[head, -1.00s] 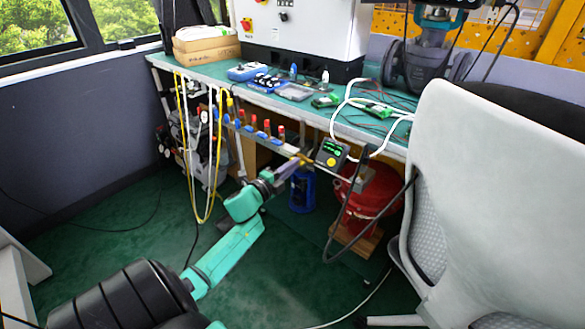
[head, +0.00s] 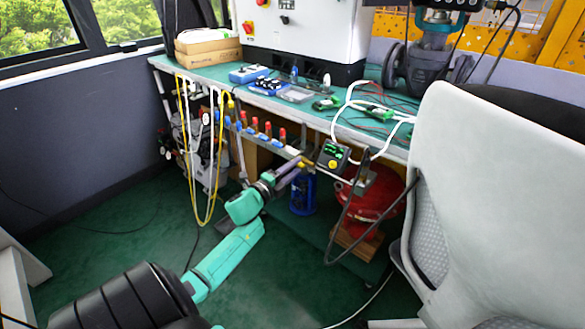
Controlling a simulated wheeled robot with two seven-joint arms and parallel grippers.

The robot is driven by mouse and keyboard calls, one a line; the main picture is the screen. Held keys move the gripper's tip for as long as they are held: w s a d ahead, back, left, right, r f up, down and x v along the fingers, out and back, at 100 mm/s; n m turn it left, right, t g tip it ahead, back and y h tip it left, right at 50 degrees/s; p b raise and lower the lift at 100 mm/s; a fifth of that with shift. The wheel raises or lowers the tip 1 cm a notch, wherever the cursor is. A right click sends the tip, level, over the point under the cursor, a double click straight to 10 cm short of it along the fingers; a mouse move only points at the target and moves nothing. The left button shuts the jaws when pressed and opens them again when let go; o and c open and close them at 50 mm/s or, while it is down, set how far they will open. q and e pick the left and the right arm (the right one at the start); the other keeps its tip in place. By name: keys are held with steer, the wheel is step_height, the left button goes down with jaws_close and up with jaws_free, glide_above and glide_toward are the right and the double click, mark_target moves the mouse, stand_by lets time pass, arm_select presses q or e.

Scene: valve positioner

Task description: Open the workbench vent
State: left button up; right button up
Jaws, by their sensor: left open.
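A manifold rail (head: 270,143) runs along the workbench's front edge, with several red-topped and blue valve fittings (head: 268,130) on it. A small yellow part (head: 301,165) shows at the rail's right end, beside a dark positioner box (head: 333,156) with a green-lit screen. I cannot tell for sure which piece is the vent. My left gripper (head: 296,168) is open and reaches up from the lower left to the yellow part. The fingertips overlap it in the picture, and I cannot tell whether they touch it. My right gripper is out of view.
The green-topped workbench (head: 215,75) carries boxes, tools and circuit boards. Yellow and white hoses (head: 211,200) hang at the left. A black cable (head: 335,235) loops below the positioner. A grey chair (head: 480,190) fills the right. The floor (head: 120,235) at left is open.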

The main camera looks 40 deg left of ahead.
arm_select(q)
steer(key=s+p, duration=0.1)
steer(key=s, duration=1.3)
steer(key=shift+s+d+p, duration=0.15)
steer(key=shift+s+p, duration=0.15)
steer(key=shift+p, duration=0.1)
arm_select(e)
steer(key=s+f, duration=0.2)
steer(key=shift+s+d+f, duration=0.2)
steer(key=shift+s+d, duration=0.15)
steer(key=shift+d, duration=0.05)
arm_select(q)
steer(key=shift+f, duration=0.1)
